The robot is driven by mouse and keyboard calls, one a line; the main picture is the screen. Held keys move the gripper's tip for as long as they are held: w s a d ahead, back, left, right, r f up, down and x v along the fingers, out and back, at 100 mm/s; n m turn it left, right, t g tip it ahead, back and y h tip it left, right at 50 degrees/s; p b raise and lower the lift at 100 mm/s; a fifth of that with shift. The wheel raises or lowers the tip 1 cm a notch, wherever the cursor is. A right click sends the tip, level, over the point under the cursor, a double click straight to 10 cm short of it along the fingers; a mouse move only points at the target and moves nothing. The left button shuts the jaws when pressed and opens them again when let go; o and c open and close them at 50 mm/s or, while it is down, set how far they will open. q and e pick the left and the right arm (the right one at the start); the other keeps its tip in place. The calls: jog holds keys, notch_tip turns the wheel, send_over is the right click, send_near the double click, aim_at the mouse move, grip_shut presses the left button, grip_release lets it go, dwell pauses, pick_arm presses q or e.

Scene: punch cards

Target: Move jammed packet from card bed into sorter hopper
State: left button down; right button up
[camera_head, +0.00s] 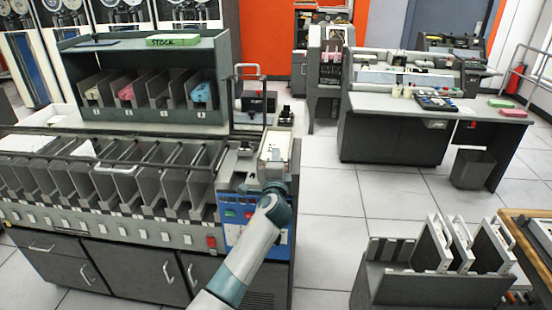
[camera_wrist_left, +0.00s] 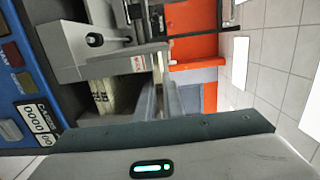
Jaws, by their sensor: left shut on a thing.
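My left gripper (camera_head: 277,150) is at the right end of the grey sorter (camera_head: 228,168), above its blue control panel (camera_head: 238,212). In the left wrist view the two fingers (camera_wrist_left: 160,98) are close together, shut on a thin pale packet (camera_wrist_left: 158,68) seen nearly edge-on. A cream, card-like surface with dark marks (camera_wrist_left: 115,92) shows just left of the fingers, within the grey machine parts; I cannot tell whether it belongs to the same packet. The wrist hides much of the card bed and hopper in the head view. My right gripper is not in view.
A row of sorter pockets (camera_head: 120,185) runs left. Behind it stands a rack marked STOCK (camera_head: 140,110). A grey card holder (camera_head: 435,285) with upright plates stands at lower right. A desk with a keypunch (camera_head: 400,100) is at back right. Tiled floor between is clear.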

pick_arm(q)
jog(key=shift+f+b, duration=0.35)
jog(key=shift+f, duration=0.15)
jog(key=shift+a+f, duration=0.1)
